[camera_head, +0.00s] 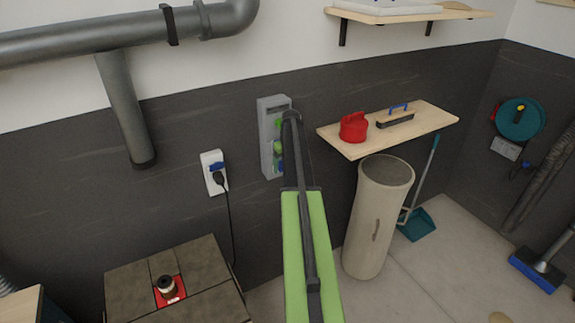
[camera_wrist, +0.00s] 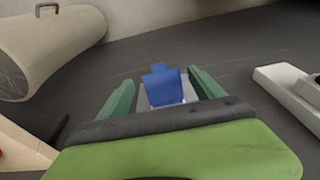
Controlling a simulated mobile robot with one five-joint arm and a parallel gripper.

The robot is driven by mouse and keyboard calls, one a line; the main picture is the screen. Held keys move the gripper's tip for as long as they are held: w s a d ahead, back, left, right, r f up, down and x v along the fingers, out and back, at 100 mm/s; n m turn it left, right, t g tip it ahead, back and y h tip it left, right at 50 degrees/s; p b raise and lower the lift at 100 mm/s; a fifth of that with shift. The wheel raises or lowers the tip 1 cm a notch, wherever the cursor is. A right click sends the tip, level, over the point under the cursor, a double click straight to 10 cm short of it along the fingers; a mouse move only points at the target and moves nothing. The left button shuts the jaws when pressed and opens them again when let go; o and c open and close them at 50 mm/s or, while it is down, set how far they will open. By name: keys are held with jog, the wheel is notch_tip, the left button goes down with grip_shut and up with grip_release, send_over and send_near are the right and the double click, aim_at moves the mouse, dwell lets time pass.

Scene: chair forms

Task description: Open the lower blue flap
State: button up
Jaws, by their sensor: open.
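A blue flap (camera_wrist: 168,90) with a small tab shows in the wrist view, on a light grey panel. My gripper (camera_wrist: 162,77) is open, with one dark green finger on each side of the flap. I cannot tell whether the fingers touch it. In the head view the grey panel (camera_head: 265,112) is on the dark wall, and my arm covers much of it. Green patches show on or in front of the panel.
A white socket (camera_head: 209,158) with a blue part and a black plug is left of the panel. A wooden shelf (camera_head: 432,118) with a red can (camera_head: 354,127) juts out to the right, above a tall beige bin (camera_head: 361,232). A brown box (camera_head: 205,263) stands below left.

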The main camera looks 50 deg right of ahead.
notch_tip(320, 180, up, 12)
jog(key=s+p, duration=0.2)
jog(key=p, duration=0.9)
jog(key=shift+a+f, duration=0.15)
jog(key=shift+a, duration=0.2)
